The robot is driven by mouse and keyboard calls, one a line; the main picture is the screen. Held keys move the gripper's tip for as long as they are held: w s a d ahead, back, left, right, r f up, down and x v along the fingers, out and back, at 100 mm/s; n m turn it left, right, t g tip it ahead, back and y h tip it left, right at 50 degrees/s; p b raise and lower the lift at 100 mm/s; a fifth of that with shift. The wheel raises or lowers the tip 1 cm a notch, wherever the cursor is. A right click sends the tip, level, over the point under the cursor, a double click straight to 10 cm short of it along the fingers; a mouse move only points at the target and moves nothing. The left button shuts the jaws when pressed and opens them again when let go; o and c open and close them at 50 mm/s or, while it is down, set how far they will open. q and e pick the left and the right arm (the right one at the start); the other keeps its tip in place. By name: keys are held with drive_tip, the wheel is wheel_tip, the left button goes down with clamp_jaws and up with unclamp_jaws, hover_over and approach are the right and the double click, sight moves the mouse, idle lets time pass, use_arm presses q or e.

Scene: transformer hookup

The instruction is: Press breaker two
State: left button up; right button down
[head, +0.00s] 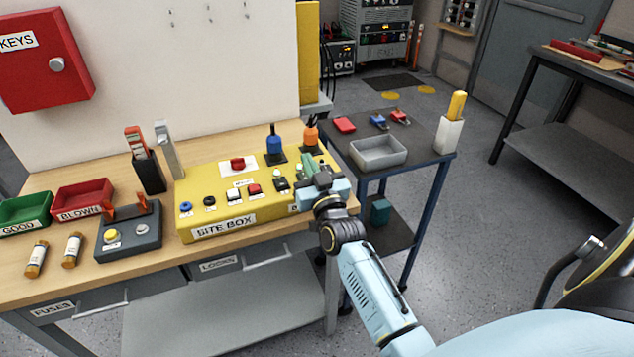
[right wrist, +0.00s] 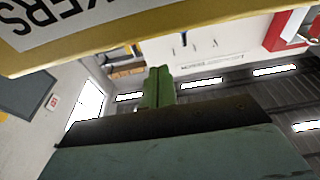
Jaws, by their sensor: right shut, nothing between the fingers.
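The yellow site box (head: 215,215) sits on the wooden workbench. Several small switches line its top, including a dark one (head: 281,184) close left of my right gripper (head: 307,163). I cannot tell which is breaker two; part of the box's right end is hidden behind the gripper. The gripper's green fingers are shut and empty, over the right end of the box. In the right wrist view the shut green fingers (right wrist: 158,88) show beyond the dark gripper body, and the box's yellow edge (right wrist: 110,50) with a label ending in "KERS" fills the top. My left gripper is out of view.
A blue plug (head: 274,143) and an orange plug (head: 311,133) stand behind the gripper. A red button (head: 238,163) and other buttons are further left on the box. A side table with a grey tray (head: 378,152) stands to the right.

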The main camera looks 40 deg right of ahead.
drive_tip(key=f, duration=0.3)
drive_tip(key=shift+s+f+b, duration=0.1)
drive_tip(key=shift+s+b, duration=0.2)
drive_tip(key=shift+a+f, duration=0.1)
drive_tip(key=shift+f, duration=0.35)
drive_tip(key=shift+s, duration=0.1)
drive_tip(key=shift+f, duration=0.45)
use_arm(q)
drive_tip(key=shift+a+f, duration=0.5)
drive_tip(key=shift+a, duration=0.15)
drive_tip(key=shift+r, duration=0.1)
use_arm(e)
drive_tip(key=shift+r, duration=0.1)
